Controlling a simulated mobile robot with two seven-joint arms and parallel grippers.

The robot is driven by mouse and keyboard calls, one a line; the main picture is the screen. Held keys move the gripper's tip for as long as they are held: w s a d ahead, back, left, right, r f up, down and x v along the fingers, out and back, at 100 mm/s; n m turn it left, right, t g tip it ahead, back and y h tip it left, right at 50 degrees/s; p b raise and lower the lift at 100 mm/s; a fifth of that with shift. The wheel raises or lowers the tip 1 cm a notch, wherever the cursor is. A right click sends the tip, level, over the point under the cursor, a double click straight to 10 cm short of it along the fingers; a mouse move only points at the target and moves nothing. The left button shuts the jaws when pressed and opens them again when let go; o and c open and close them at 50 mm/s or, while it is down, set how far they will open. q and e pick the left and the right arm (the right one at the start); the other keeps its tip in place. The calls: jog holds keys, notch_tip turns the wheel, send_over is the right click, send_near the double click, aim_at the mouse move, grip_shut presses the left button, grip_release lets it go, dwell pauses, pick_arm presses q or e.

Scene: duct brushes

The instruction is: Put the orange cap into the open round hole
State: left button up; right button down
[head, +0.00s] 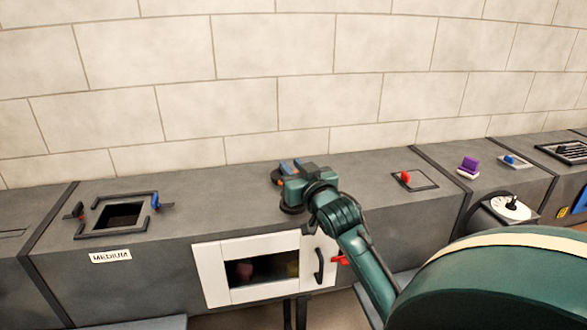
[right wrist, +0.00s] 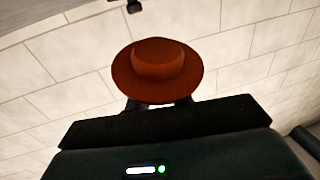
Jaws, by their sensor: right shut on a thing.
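The orange cap (right wrist: 157,70) shows large in the right wrist view, round with a wide brim and a raised middle. My right gripper (head: 284,176) is shut on it; the dark fingertips show just below the brim in the wrist view. My left gripper is not in view.
A square opening (head: 84,220) with a dark frame and red and blue latches is at the left, above a MEDIUM label (head: 110,256). A white-framed door (head: 215,275) is in the counter's front. A red handle (head: 405,177) and purple block (head: 469,164) are at the right.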

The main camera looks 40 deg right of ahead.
jog(key=b, duration=0.1)
jog(key=n+t+b, duration=0.1)
jog(key=b, duration=0.1)
jog(key=shift+w+d+f, duration=0.1)
jog(key=shift+w+f, duration=0.05)
jog(key=shift+f, duration=0.2)
jog(key=b, duration=0.1)
jog(key=n+t+b, duration=0.1)
jog(key=b, duration=0.1)
jog(key=shift+w+t, duration=0.2)
jog(key=shift+t, duration=0.1)
jog(key=shift+r+n+t+b, duration=0.3)
jog(key=shift+r+n+b, duration=0.1)
jog(key=shift+n+b, duration=0.2)
jog(key=shift+r, duration=0.2)
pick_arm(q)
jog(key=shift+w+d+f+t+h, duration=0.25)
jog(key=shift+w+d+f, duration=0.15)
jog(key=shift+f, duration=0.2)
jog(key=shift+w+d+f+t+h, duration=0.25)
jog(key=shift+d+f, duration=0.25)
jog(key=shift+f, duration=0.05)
pick_arm(e)
jog(key=shift+r, duration=0.1)
